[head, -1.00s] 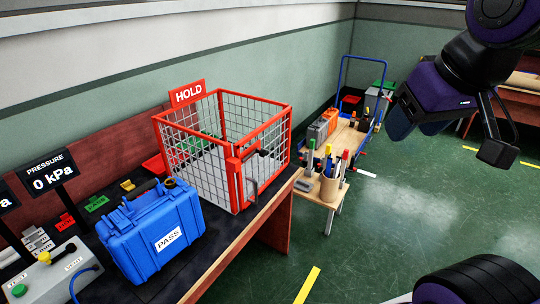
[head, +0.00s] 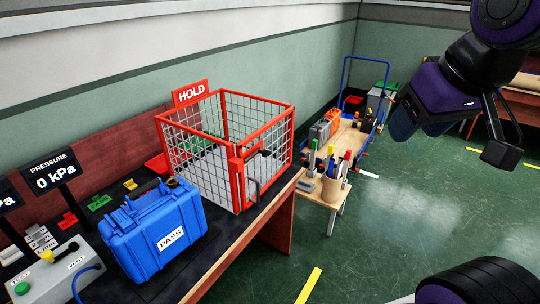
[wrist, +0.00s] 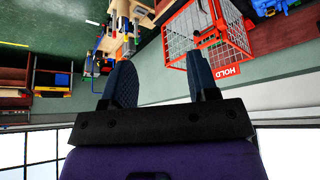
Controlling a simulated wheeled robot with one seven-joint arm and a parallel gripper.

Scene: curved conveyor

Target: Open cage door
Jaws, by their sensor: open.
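The red-framed wire cage (head: 187,153) stands on the dark bench, with a red HOLD sign (head: 190,92) at its back left corner. Its door (head: 260,172), with a dark latch and handle, is on the front right side and looks closed. The cage also shows in the wrist view (wrist: 177,50), turned upside down. My gripper (head: 450,132) is at the upper right in the head view, high and well apart from the cage. In the wrist view its two dark fingers (wrist: 162,82) are spread with nothing between them.
A blue case marked PASS (head: 150,228) sits on the bench (head: 225,238) left of the cage. A pressure display (head: 52,171) and a control box stand further left. Green floor (head: 420,215) is open at right.

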